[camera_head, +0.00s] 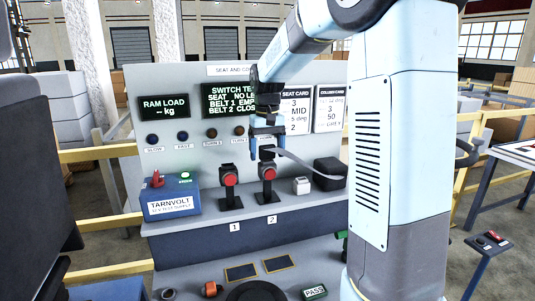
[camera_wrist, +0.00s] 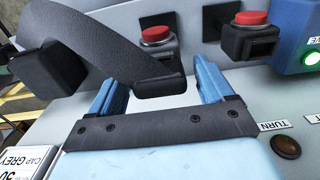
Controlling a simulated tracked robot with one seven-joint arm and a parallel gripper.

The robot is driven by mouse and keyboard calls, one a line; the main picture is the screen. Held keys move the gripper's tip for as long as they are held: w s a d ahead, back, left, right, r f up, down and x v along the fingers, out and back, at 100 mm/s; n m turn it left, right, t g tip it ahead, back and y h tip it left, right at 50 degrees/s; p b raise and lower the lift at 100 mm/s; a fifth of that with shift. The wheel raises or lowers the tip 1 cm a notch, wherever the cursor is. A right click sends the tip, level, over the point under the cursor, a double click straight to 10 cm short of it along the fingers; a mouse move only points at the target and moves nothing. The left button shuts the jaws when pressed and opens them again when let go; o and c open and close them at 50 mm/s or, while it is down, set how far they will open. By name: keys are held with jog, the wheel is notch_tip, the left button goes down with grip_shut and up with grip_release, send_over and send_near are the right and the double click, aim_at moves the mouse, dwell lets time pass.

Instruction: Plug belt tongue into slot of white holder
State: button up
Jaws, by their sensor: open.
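The grey belt strap (camera_head: 308,164) runs from a black box (camera_head: 330,172) up to my gripper (camera_head: 267,140). In the wrist view, the strap (camera_wrist: 95,45) ends in a dark block (camera_wrist: 160,88) between my blue fingers (camera_wrist: 157,76). The fingers are apart, with gaps showing at the block's sides. The metal tongue is hidden. The red-buttoned buckle labelled 2 (camera_head: 268,172) stands just below my gripper; I cannot tell whether the tongue is in it. The small white holder (camera_head: 302,186) stands on the ledge right of that buckle; it does not show in the wrist view.
Buckle 1 (camera_head: 229,178) and a blue TARNVOLT box (camera_head: 171,200) stand to the left. The panel screen (camera_head: 228,101) behind shows "BELT 1 EMP" and "BELT 2 CLOS", cut off by my arm. A dark seat (camera_head: 30,180) is at the left edge.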

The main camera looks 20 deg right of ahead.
aim_at(267, 145)
dwell(0.7)
jog(key=c, duration=1.5)
jog(key=shift+o, duration=0.2)
jog(key=shift+r, duration=2.95)
jog(key=d+f, duration=0.7)
jog(key=d, duration=0.5)
jog(key=shift+f, duration=0.35)
